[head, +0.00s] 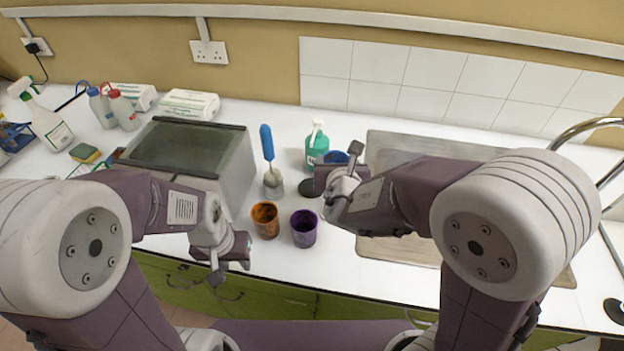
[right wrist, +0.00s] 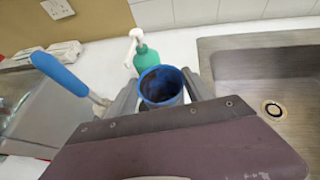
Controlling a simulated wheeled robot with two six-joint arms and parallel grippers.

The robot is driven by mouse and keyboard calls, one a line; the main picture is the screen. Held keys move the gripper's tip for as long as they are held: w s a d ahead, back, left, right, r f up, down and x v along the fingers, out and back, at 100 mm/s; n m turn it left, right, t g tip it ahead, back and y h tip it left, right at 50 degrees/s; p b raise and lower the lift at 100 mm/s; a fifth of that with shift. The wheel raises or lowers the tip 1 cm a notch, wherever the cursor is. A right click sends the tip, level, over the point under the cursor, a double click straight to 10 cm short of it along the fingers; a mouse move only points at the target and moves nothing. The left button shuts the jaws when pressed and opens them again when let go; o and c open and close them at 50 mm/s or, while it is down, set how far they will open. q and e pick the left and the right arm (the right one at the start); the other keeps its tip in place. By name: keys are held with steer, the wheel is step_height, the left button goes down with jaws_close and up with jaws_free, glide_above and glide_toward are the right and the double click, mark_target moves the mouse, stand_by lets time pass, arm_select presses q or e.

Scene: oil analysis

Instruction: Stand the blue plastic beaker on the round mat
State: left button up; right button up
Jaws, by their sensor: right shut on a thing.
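The blue plastic beaker (head: 336,157) shows just behind my right gripper (head: 338,178) in the head view, mostly hidden by it. In the right wrist view the open-topped beaker (right wrist: 162,88) looks upright between the fingers, and the gripper is shut on it. The round mat, a dark disc (head: 307,188), lies on the worktop just left of my right gripper, its right part covered. Whether the beaker's base clears the worktop is hidden. My left gripper (head: 240,252) hangs by the worktop's front edge, apart from the beakers; its jaw opening is unclear.
An orange beaker (head: 265,220) and a purple beaker (head: 304,228) stand in front of the mat. A blue-handled brush (head: 268,150) stands left of it, a green spray bottle (head: 317,148) behind. A glass-lidded box (head: 190,150) is at left, a metal sink (head: 400,147) at right.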

steer(key=shift+w+a+f+p, duration=0.15)
steer(key=shift+w+a+f, duration=0.9)
steer(key=shift+f, duration=0.55)
steer(key=shift+w+a+f+p, duration=0.15)
steer(key=shift+w+a+f, duration=0.9)
steer(key=shift+f, duration=0.5)
steer(key=shift+w+a+f+p, duration=0.15)
steer(key=shift+w+a+f, duration=0.9)
steer(key=shift+f, duration=0.55)
steer(key=shift+w+d, duration=0.1)
steer(key=shift+d, duration=0.05)
steer(key=shift+f, duration=0.1)
steer(key=o, duration=1.8)
steer(key=shift+s+r, duration=0.25)
steer(key=shift+r, duration=0.05)
steer(key=v, duration=1.1)
steer(key=shift+s+r, duration=0.15)
steer(key=shift+s, duration=0.05)
